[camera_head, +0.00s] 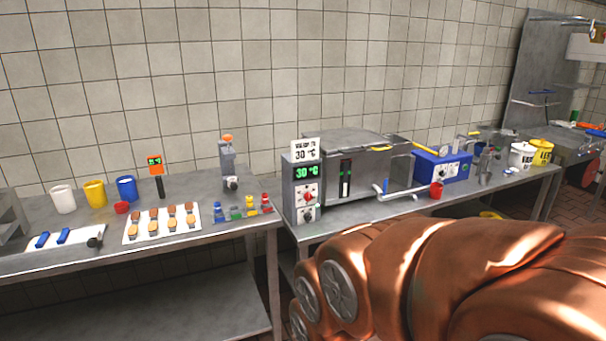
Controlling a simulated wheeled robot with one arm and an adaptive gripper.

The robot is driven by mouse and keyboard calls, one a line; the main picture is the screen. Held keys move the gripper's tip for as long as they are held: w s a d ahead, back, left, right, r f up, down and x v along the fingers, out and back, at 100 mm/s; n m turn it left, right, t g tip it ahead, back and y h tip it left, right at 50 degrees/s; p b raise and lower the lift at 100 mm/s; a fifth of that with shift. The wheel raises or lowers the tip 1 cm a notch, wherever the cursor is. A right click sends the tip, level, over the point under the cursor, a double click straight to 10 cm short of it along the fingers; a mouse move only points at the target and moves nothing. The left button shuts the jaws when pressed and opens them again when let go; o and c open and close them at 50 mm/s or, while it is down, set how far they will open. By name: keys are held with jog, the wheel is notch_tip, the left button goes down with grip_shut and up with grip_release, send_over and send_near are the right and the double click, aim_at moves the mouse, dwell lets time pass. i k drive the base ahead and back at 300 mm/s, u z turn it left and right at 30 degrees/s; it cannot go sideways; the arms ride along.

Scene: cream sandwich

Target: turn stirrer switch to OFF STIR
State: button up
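My copper-coloured arm fills the lower right of the view, in front of the bench. My gripper is not visible.
A steel tank (360,206) with a pipe adjoins the box. The left bench (120,252) holds cups, a tray (160,235) of biscuits and coloured pieces.

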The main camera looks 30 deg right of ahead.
aim_at(308, 217)
jog(key=z, duration=0.65)
jog(key=i, duration=1.1)
jog(key=u, duration=0.65)
